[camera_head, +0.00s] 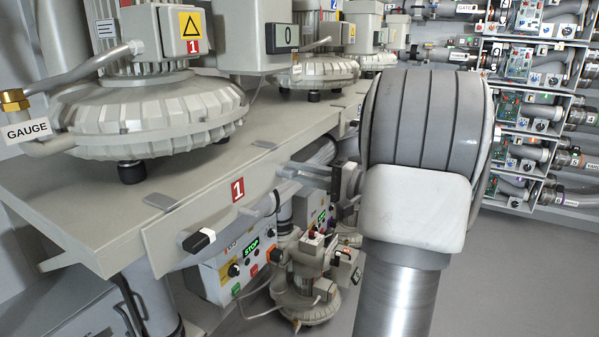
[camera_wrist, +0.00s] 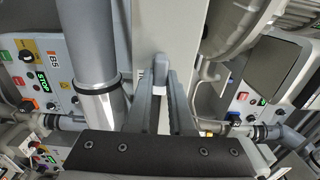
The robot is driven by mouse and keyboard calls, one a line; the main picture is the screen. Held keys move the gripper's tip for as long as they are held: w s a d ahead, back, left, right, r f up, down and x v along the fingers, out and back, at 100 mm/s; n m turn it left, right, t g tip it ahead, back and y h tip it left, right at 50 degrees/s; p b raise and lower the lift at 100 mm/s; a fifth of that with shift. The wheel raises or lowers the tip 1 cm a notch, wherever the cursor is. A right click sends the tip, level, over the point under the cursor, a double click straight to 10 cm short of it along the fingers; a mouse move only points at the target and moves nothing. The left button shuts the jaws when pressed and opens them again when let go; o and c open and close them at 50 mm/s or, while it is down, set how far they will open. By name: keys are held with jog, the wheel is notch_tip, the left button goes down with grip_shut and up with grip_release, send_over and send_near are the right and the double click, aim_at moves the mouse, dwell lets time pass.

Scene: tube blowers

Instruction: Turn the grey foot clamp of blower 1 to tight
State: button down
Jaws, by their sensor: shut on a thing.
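Blower 1 (camera_head: 150,110) is a large pale ribbed machine with a red 1 tag, standing on black feet on a shelf at the left of the head view. Below the shelf's front plate, beside a red 1 sign (camera_head: 237,190), is a grey lever (camera_head: 270,203), which looks like the grey foot clamp. My gripper (camera_head: 288,172) reaches it from the right. In the wrist view the two fingers of my gripper (camera_wrist: 160,82) are closed on a grey lever end with a white band (camera_wrist: 159,90). The clamp's pivot is hard to make out.
A control box with a green STOP display (camera_head: 250,247) and a small blower (camera_head: 308,280) are below. A thick grey pipe (camera_wrist: 95,60) stands left of the fingers. Open floor lies at the right.

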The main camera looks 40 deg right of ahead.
jog(key=c, duration=0.8)
grip_release()
jog(key=v, duration=1.7)
jog(key=shift+s, duration=0.2)
